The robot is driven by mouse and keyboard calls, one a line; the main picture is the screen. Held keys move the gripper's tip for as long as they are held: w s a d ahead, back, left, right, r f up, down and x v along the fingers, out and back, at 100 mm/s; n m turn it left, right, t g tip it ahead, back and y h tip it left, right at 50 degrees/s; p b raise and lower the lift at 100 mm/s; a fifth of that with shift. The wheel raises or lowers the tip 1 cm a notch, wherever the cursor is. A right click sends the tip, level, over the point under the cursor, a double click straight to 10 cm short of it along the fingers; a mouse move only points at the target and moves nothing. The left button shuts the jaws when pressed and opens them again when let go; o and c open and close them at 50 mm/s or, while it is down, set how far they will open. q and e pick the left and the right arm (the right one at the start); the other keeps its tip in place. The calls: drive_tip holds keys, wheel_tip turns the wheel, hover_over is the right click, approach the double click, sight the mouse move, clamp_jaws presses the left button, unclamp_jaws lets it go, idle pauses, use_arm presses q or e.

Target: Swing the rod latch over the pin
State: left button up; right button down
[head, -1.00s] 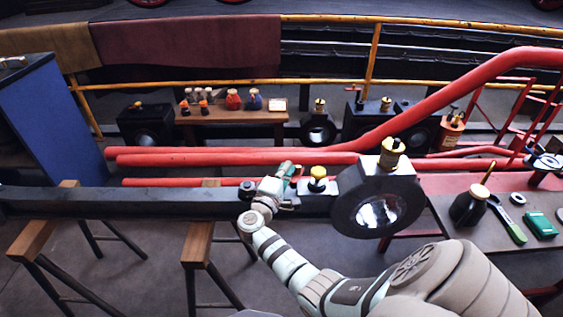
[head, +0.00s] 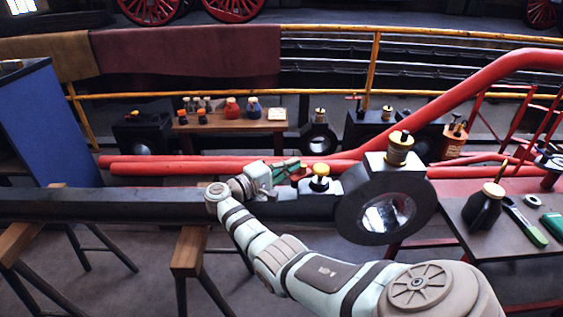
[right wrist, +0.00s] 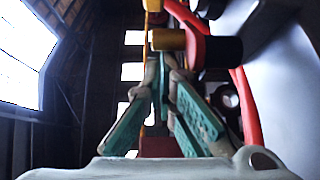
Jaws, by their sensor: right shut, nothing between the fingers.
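The long dark rod (head: 100,204) lies across the wooden trestles, its big round end (head: 345,212) at the right with a brass cup on top. A yellow-topped knob (head: 320,169) stands on the rod just left of that end. A small red piece, perhaps the latch (head: 301,174), shows beside the knob, partly hidden by my right gripper (head: 298,164). That gripper is shut and empty, its green fingers pointing right toward the knob. In the right wrist view, a red bar (right wrist: 191,38) and a dark cylinder (right wrist: 222,52) lie just beyond the fingertips. I cannot make out the pin. My left gripper is out of view.
Thick red pipes (head: 160,168) run behind the rod. A bench (head: 470,240) at the right holds a dark oil can (head: 483,212), a green-handled brush and a green box. A blue panel (head: 45,125) stands at the left, and a yellow rail crosses behind.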

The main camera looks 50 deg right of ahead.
drive_tip(key=shift+s+d, duration=0.2)
drive_tip(key=shift+a, duration=0.1)
idle(1.5)
drive_tip(key=w+a, duration=0.1)
drive_tip(key=a, duration=1)
drive_tip(key=shift+w+a, duration=0.3)
drive_tip(key=shift+a, duration=0.05)
